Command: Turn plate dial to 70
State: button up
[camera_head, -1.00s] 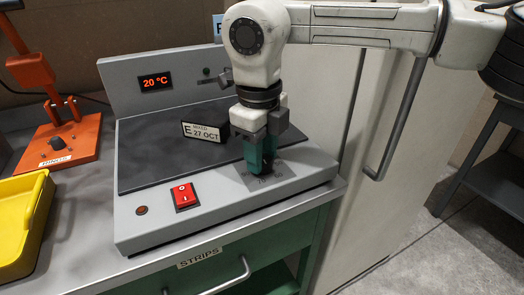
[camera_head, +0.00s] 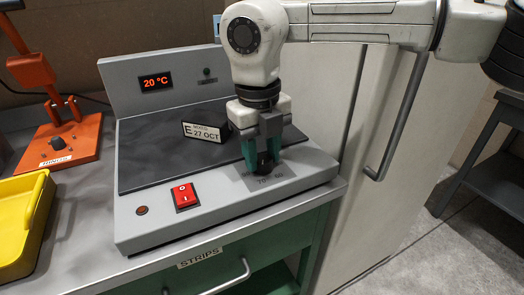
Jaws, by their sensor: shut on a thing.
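The plate dial (camera_head: 264,168) is a small black knob on the front right of the grey press housing. My gripper (camera_head: 262,157) points straight down over it, with its green fingertips closed on the knob's sides. The fingers hide much of the knob, so I cannot read its pointer. A darker square of scale marks (camera_head: 282,178) surrounds the knob; its printed figures are too small to read surely. The orange display (camera_head: 156,82) on the upright back panel reads 20 °C.
A red rocker switch (camera_head: 184,196) sits left of the dial. A yellow tray (camera_head: 38,215) and orange stand (camera_head: 70,146) are at left.

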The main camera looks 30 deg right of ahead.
aim_at(259, 159)
jog(key=o, duration=1)
jog(key=shift+o, duration=0.2)
jog(key=shift+r, duration=0.1)
notch_tip(259, 159, up, 11)
jog(key=p, duration=0.1)
jog(key=shift+a+f, duration=0.2)
jog(key=shift+a, duration=0.1)
